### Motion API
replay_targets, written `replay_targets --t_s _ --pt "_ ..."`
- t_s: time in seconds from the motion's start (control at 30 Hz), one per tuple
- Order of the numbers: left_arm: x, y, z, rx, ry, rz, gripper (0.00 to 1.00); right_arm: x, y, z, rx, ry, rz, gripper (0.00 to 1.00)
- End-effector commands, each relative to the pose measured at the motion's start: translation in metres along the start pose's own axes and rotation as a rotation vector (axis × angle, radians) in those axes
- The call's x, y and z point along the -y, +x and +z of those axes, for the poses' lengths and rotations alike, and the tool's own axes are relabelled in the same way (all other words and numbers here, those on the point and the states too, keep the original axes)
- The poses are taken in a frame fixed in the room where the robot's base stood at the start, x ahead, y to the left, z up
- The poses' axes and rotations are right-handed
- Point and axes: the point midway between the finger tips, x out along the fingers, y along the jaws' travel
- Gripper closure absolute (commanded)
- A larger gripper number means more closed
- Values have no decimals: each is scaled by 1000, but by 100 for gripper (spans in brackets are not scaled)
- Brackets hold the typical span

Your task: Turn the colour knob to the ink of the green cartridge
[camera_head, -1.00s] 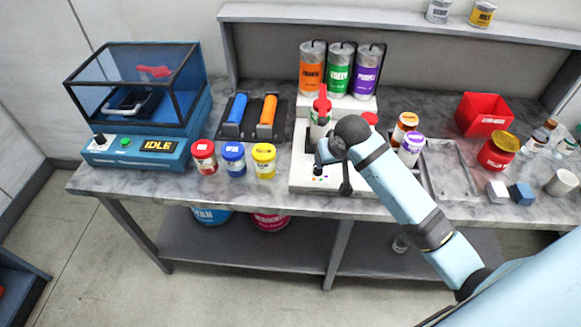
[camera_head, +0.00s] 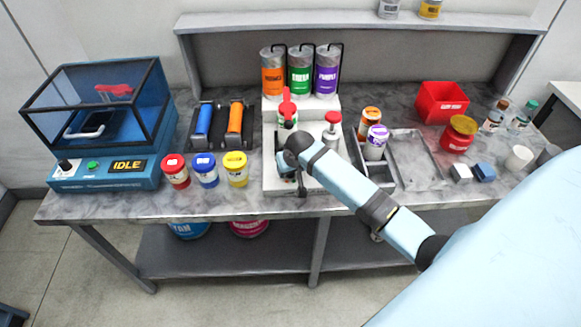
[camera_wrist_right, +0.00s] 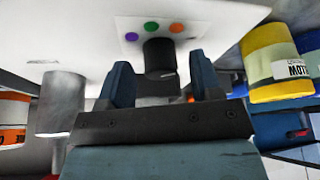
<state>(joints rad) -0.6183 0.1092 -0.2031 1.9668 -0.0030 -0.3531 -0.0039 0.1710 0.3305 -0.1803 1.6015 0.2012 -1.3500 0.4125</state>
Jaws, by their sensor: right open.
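My right gripper (camera_wrist_right: 162,85) is open in the right wrist view, its blue fingers on either side of the dark colour knob (camera_wrist_right: 160,55). I cannot tell whether they touch it. Purple, green and orange dots (camera_wrist_right: 151,27) lie on the white panel beside the knob. The knob's pointing direction is unclear. In the head view the right gripper (camera_head: 288,178) is low at the front of the white machine (camera_head: 278,185), its own arm partly covering that area. A cartridge with a green label (camera_head: 287,120) stands in the machine beneath a red top. My left gripper is not in view.
Orange (camera_head: 370,120) and purple (camera_head: 376,143) cartridges stand in the tray right of the machine. A red-topped plunger (camera_head: 332,120) is close to my arm. Red, blue and yellow jars (camera_head: 236,170) stand left. Orange, green and purple canisters (camera_head: 300,75) stand behind.

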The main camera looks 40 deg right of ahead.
Motion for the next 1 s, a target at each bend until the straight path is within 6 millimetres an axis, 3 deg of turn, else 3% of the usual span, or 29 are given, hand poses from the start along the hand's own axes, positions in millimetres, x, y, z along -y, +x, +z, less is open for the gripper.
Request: replay_targets --t_s 0.4,0.6,0.63,1.0 --pt "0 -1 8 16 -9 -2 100 0 9 0 -1 -1 0 41" --pt "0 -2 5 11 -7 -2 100 0 9 0 -1 -1 0 87" --pt "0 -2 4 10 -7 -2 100 0 9 0 -1 -1 0 90" --pt "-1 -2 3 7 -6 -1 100 -2 9 0 -2 -51 -19 90"
